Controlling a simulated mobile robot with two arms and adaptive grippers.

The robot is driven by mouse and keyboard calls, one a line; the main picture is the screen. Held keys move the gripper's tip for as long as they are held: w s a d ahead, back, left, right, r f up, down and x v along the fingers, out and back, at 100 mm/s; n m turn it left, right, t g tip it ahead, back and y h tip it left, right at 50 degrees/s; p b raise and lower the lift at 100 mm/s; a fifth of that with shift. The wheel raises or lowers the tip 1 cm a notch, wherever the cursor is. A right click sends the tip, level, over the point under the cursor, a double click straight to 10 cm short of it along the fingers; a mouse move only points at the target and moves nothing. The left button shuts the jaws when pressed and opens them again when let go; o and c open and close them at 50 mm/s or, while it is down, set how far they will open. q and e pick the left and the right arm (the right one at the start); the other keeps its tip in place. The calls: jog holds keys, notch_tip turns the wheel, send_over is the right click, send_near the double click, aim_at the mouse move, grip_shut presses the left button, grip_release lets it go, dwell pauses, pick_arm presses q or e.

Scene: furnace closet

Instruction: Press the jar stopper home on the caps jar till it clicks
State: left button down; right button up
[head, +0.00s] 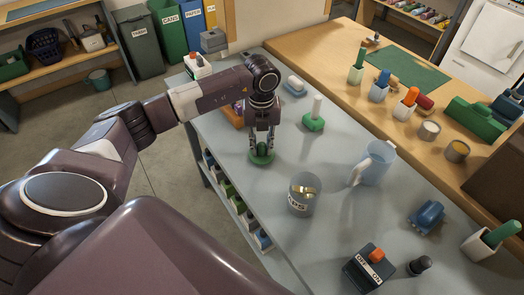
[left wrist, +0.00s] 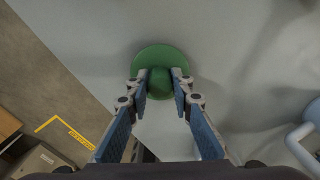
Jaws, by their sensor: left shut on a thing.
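The jar stopper is a round green disc (head: 262,158) with a knob; it is near the left edge of the grey table, beyond the jar. My left gripper (head: 262,148) points down and is shut on its knob. In the left wrist view the stopper (left wrist: 160,57) shows between the fingertips (left wrist: 160,82). I cannot tell whether it touches the table. The caps jar (head: 304,198) stands upright and open, nearer and to the right of the gripper, with gold-coloured pieces inside. My right gripper is not in view.
A pale blue pitcher (head: 374,164) stands right of the jar. A green-based tool with a white handle (head: 314,116) stands behind. A box with an orange switch (head: 369,268) and a blue object (head: 427,218) are nearer right. Table between stopper and jar is clear.

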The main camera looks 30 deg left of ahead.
aim_at(261, 145)
pick_arm(q)
jog(key=shift+r, duration=0.15)
jog(key=shift+r+p, duration=0.4)
jog(key=shift+p, duration=0.05)
jog(key=shift+r+p, duration=0.4)
jog(key=shift+r, duration=0.25)
jog(key=shift+r+p, duration=1)
jog(key=shift+r, duration=0.55)
